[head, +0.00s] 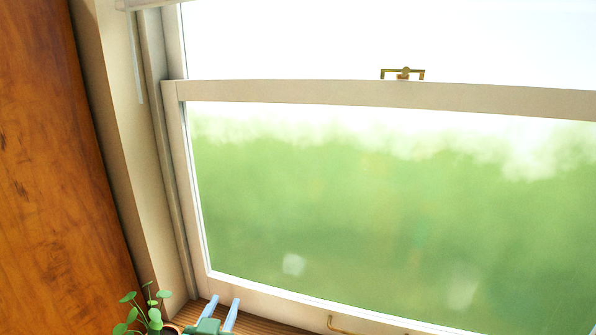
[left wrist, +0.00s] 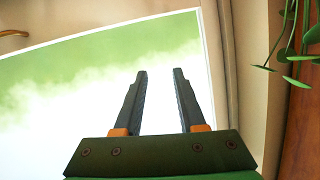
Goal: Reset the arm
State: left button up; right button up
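My left gripper (head: 220,308) shows at the bottom of the head view, in front of the lower left corner of the window. Its two fingers point up and stand apart. In the left wrist view the left gripper (left wrist: 158,75) is open, with nothing between its fingers and the bright window pane behind them. My right gripper is in neither view.
A potted plant (head: 155,317) stands just left of my left gripper on a wooden sill (head: 262,325). The window (head: 400,200) has a brass latch (head: 403,74) and a brass handle (head: 345,329). A wooden panel (head: 55,170) is at the left.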

pick_arm(q)
jog(key=s+f+g, duration=0.2)
jog(key=s+f, duration=0.2)
jog(key=s+a+f+g, duration=0.1)
jog(key=s+f+g, duration=0.1)
jog(key=s+f, duration=0.2)
jog(key=s+f+g, duration=0.2)
jog(key=s+f, duration=0.3)
jog(key=s, duration=0.1)
jog(key=shift+a, duration=0.35)
jog(key=s+f+g, duration=0.2)
jog(key=s+g, duration=0.1)
jog(key=s, duration=0.4)
jog(key=s+f+g, duration=0.3)
jog(key=s, duration=0.3)
notch_tip(320, 180, down, 20)
jog(key=s+g+b, duration=0.1)
jog(key=s+b, duration=0.2)
jog(key=s+a+f+g+b, duration=0.1)
jog(key=s+a+f, duration=0.1)
jog(key=s+f, duration=0.9)
jog(key=shift+s+a+f+m, duration=0.15)
jog(key=shift+s+m, duration=0.15)
jog(key=shift+s, duration=0.15)
